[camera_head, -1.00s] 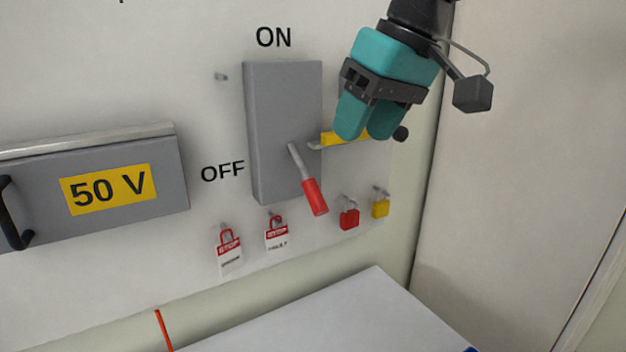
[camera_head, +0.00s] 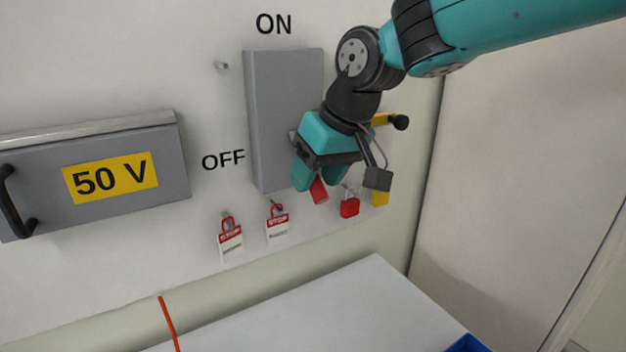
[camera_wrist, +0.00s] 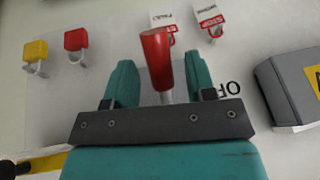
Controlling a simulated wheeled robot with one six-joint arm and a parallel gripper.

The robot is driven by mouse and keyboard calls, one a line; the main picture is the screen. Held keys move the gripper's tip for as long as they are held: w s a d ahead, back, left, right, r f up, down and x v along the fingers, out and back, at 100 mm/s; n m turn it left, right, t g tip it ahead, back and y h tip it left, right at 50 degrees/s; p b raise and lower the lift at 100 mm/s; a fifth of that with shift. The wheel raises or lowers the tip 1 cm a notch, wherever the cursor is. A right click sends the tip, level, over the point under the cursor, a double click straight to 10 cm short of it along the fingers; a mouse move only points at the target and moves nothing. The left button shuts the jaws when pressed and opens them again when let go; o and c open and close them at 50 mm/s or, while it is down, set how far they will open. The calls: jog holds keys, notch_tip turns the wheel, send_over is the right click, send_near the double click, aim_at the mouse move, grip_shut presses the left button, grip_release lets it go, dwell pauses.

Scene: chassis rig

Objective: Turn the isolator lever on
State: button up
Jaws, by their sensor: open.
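The isolator is a grey box (camera_head: 277,100) on the white panel, with ON above it and OFF at its lower left. Its lever slants down to the OFF side and ends in a red handle (camera_head: 319,190). My teal gripper (camera_head: 318,184) is over the lever in the head view and hides most of its shaft. In the wrist view the red handle (camera_wrist: 156,55) stands between the two open fingers (camera_wrist: 160,85), with a gap on each side. I cannot tell that either finger touches it.
Red (camera_head: 349,207) and yellow (camera_head: 380,197) padlocks and two tags (camera_head: 230,243) hang below the isolator. A yellow bar with a black knob (camera_head: 400,122) is on its right. A grey 50 V box (camera_head: 95,185) is at left. A white surface (camera_head: 330,305) lies below.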

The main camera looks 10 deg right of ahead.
jog(key=shift+x, duration=1)
jog(key=shift+c, duration=0.3)
